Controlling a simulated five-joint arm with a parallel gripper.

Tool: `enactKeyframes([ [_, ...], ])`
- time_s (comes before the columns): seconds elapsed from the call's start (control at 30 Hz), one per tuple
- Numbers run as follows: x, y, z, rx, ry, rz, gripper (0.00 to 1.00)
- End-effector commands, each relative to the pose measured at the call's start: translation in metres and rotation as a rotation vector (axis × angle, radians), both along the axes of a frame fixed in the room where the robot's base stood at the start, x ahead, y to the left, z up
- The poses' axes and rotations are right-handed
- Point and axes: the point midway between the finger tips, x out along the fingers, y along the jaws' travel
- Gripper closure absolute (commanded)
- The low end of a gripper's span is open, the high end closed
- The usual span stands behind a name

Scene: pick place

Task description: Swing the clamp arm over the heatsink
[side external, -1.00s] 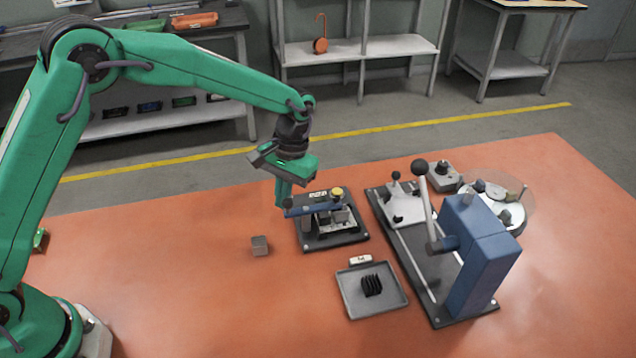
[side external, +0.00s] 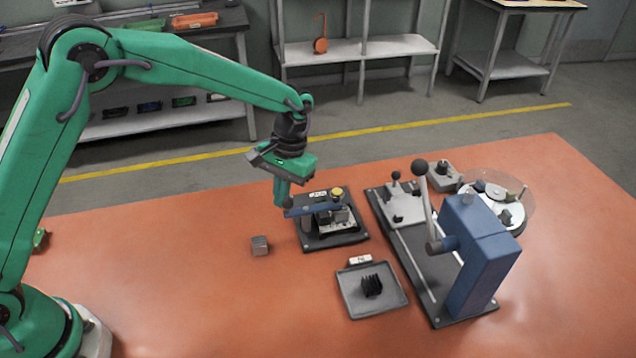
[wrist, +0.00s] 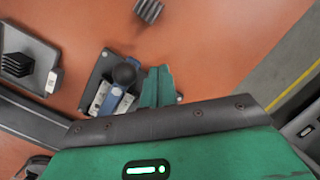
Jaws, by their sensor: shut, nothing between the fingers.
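A dark clamp fixture (side external: 346,238) stands mid-table, with a blue clamp arm (side external: 314,210) lying across its front left. The arm has a dark ball knob (side external: 288,203) at its left end; this ball knob (wrist: 124,73) also shows in the wrist view. My gripper (side external: 280,205) is shut and empty, low beside the ball knob. In the wrist view its green fingers (wrist: 158,86) are together just right of the knob; I cannot tell whether they touch it. A grey part sits in the fixture, partly hidden by the arm. A black finned heatsink (side external: 371,286) lies in a grey tray.
The grey tray (side external: 350,309) lies in front of the fixture. A small grey ribbed block (side external: 260,246) lies left of the fixture. A blue lever press (side external: 482,245) stands at the right, near a round turntable (side external: 490,215). The orange table is clear at front left.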

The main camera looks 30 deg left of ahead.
Motion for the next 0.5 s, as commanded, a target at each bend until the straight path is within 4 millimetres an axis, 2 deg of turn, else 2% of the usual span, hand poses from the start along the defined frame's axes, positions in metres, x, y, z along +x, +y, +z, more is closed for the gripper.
enactKeyframes([
  [0.27,0.024,0.025,0.0,-0.013,0.002,0.007,1.0],
  [0.5,0.031,0.031,0.042,-0.017,-0.001,0.005,1.0],
])
